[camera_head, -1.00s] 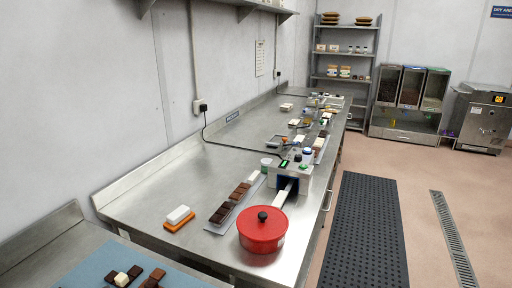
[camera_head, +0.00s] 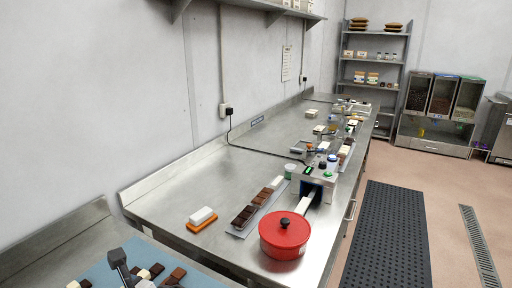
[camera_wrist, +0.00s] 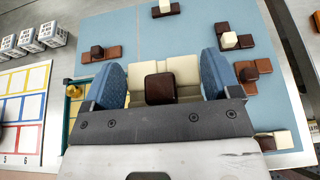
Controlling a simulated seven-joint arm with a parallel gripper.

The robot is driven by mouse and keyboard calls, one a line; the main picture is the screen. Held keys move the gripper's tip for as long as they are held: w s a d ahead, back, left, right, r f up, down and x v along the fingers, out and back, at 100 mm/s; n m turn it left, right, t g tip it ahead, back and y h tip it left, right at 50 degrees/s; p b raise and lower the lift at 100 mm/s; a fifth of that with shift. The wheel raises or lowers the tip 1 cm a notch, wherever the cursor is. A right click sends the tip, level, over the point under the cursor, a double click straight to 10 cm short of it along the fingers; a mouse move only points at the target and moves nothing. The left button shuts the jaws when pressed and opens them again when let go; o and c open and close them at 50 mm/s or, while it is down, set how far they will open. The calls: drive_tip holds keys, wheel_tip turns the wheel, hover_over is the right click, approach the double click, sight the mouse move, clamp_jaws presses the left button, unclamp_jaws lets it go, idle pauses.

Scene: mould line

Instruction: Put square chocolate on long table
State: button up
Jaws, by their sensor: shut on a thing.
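In the wrist view, my gripper (camera_wrist: 162,72) has its two blue finger pads on either side of a white chocolate piece (camera_wrist: 181,68) made of square blocks. A dark brown square block (camera_wrist: 160,88) sits on its near middle. The piece is held between the pads; its underside is hidden. A blue mat (camera_wrist: 140,29) lies beneath. In the head view, part of my dark gripper (camera_head: 119,262) shows at the bottom left over the blue mat (camera_head: 98,272). The long steel table (camera_head: 165,201) runs away to the back right.
On the long table are a white block on an orange base (camera_head: 202,219), a tray of chocolate bars (camera_head: 243,217) and a red pot (camera_head: 285,237). Its near left part is clear. Other chocolate pieces (camera_wrist: 228,40) lie on the mat around my gripper.

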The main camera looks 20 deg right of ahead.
drive_tip(key=shift+w+r, duration=0.1)
drive_tip(key=shift+w, duration=0.35)
drive_tip(key=shift+w+d+r+m+t+h, duration=0.35)
drive_tip(key=shift+w+d+m+h, duration=1.95)
drive_tip(key=shift+w, duration=3.75)
drive_tip(key=shift+w+d+r+m+t+h, duration=0.4)
drive_tip(key=shift+w+d+m+h, duration=1.95)
drive_tip(key=shift+w, duration=3.65)
drive_tip(key=shift+w+d+r+m+t+h, duration=0.35)
drive_tip(key=shift+w+d+m+h, duration=1.95)
drive_tip(key=shift+w, duration=3.75)
drive_tip(key=w+d+f+m+g+h, duration=0.1)
drive_tip(key=w+d+m+g+h, duration=0.25)
drive_tip(key=w+d, duration=0.5)
drive_tip(key=w+d+f+m+g+h, duration=0.25)
drive_tip(key=w+d+m+h, duration=0.2)
drive_tip(key=w, duration=0.65)
wheel_tip(320, 180, down, 4)
drive_tip(key=shift+s+r+m+g, duration=0.1)
drive_tip(key=shift+m+g, duration=0.15)
drive_tip(key=shift+g, duration=0.05)
